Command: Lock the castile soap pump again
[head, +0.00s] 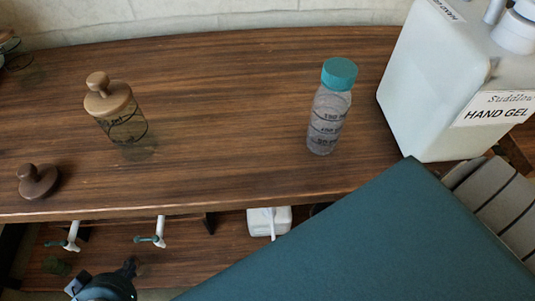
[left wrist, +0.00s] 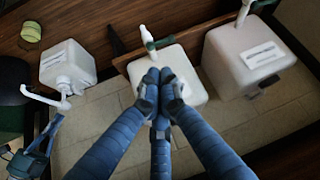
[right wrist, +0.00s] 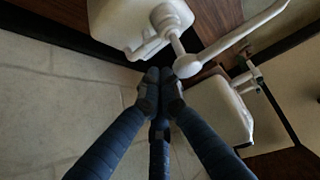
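Several white pump containers show, and I cannot read which one is castile soap. In the left wrist view my left gripper (left wrist: 160,90) has its fingertips together, in front of a white container (left wrist: 185,72) with a green-collared pump. A second such container (left wrist: 245,55) is to its right, and a smaller white pump bottle (left wrist: 68,65) to its left. In the right wrist view my right gripper (right wrist: 162,88) has its fingertips together, close to a white pump head (right wrist: 187,65) with a long spout. I cannot tell whether they touch. The head view hides the right gripper.
On the wooden table (head: 225,110) stand a jar with a wooden lid (head: 110,100), a wooden knob (head: 37,181), a teal-capped bottle (head: 330,110) and a large hand gel container (head: 435,80). White spouts (head: 160,230) rise below its front edge. The table's middle is clear.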

